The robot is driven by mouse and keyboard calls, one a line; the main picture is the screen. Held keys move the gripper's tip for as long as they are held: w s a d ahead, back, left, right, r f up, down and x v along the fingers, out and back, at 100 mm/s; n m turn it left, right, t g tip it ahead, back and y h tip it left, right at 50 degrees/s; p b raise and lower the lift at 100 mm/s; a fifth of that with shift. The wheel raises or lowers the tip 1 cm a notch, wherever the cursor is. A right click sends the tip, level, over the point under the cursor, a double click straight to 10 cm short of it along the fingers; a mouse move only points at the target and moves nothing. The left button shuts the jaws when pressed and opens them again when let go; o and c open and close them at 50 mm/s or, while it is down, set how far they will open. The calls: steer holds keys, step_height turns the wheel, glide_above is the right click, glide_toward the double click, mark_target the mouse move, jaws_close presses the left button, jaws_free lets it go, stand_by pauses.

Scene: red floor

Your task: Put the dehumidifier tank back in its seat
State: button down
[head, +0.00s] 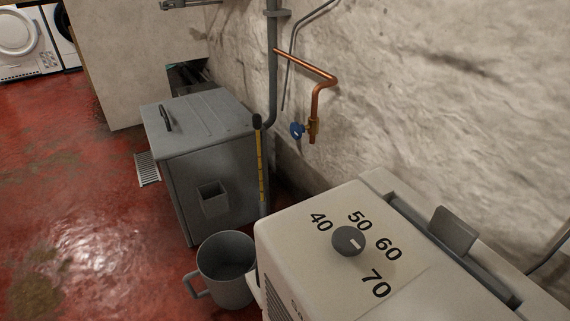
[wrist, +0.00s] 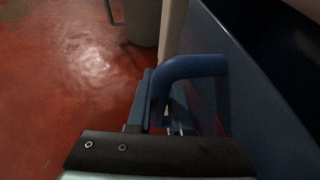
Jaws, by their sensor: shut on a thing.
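The dehumidifier (head: 310,215) is a pale cabinet at the bottom right of the head view. A grey dial (head: 348,240) marked 40 to 70 is on its top. In the wrist view, my gripper (wrist: 168,118) is shut on a curved blue handle (wrist: 195,67). The handle joins a dark blue panel (wrist: 250,85) on the right, which looks like the tank's wall. A pale upright edge (wrist: 172,28) stands behind it. Neither my gripper nor the tank shows in the head view. The seat is not clearly visible, and I cannot tell how the tank sits against it.
A grey bucket (head: 226,276) stands on the red floor beside the dehumidifier; it also shows in the wrist view (wrist: 143,22). A grey lidded box (head: 196,135) stands behind it. A copper pipe with a blue valve (head: 297,130) is on the wall. Open floor (head: 80,200) lies left.

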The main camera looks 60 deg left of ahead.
steer(key=shift+f, duration=0.3)
steer(key=c, duration=0.8)
jaws_free()
steer(key=shift+r, duration=0.1)
steer(key=p+v, duration=0.2)
steer(key=v, duration=0.2)
steer(key=p+v, duration=0.3)
steer(key=v, duration=0.1)
steer(key=r+p+v, duration=0.1)
steer(key=p+v, duration=0.1)
steer(key=v, duration=0.2)
